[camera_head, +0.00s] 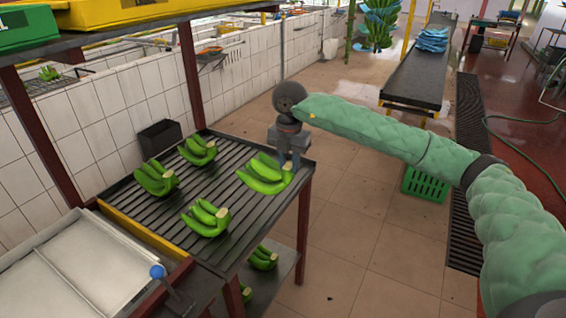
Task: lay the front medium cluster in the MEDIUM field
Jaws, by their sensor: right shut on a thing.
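A green banana cluster (262,178) is at the right edge of the dark slatted table (160,212). My right gripper (289,163) points down and is shut on this cluster at its right end. The fingertips are partly hidden, and I cannot tell whether the cluster touches the slats. Three other green clusters lie on the table: one at the left (155,178), one at the back (198,150) and one nearer the front (205,218). I see no readable MEDIUM label on the table. My left gripper is not in view.
A pale metal tray (75,268) adjoins the table at the lower left, beside a blue knob (157,271). More clusters (263,258) sit on a lower shelf. A dark box (159,137) stands behind.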

